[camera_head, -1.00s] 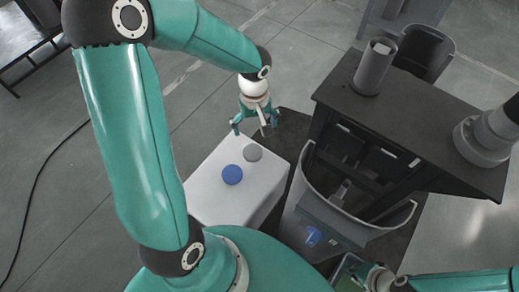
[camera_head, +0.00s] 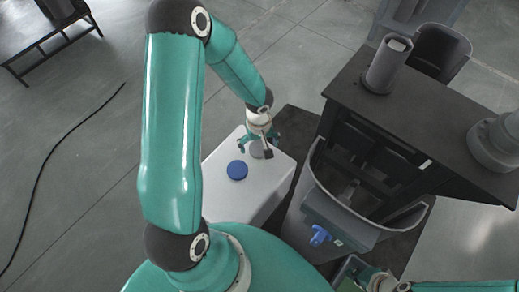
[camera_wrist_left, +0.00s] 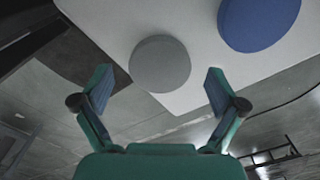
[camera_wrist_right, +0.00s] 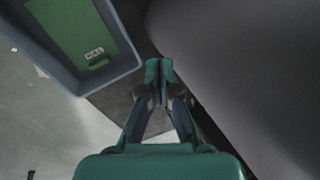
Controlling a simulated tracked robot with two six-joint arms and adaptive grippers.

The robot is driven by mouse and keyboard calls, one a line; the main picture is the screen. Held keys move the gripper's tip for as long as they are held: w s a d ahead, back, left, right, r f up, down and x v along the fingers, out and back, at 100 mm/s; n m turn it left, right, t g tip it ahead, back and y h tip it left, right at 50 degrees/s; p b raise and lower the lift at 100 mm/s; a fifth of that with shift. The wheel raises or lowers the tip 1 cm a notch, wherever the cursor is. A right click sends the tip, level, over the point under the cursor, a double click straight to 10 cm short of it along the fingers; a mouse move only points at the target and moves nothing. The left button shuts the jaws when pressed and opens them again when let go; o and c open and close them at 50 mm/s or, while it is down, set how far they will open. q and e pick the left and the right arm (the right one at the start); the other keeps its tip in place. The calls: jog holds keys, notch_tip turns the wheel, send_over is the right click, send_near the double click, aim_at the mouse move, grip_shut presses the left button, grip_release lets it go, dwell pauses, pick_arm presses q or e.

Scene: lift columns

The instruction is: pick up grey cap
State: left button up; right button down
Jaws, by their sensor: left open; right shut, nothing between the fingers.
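The grey cap (camera_wrist_left: 160,63) is a round disc on the white surface, near its edge, in the left wrist view. In the head view the grey cap (camera_head: 257,151) is partly covered by my left gripper (camera_head: 257,147). In the left wrist view my left gripper (camera_wrist_left: 155,90) is open, with its fingers apart on either side of the cap's near edge. I cannot tell whether they touch it. My right gripper (camera_wrist_right: 158,72) is shut and empty, seen in the right wrist view beside a dark grey curved wall.
A blue cap (camera_head: 237,170) lies close to the grey one on the white box top (camera_head: 220,196); it also shows in the left wrist view (camera_wrist_left: 258,22). A grey bin (camera_head: 345,222) and dark table (camera_head: 420,115) stand to the right. A green-bottomed tray (camera_wrist_right: 75,35) is near my right gripper.

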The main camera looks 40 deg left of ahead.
pick_arm(q)
notch_tip(320, 180, down, 2)
jog(key=shift+f, duration=0.15)
jog(key=c, duration=1.2)
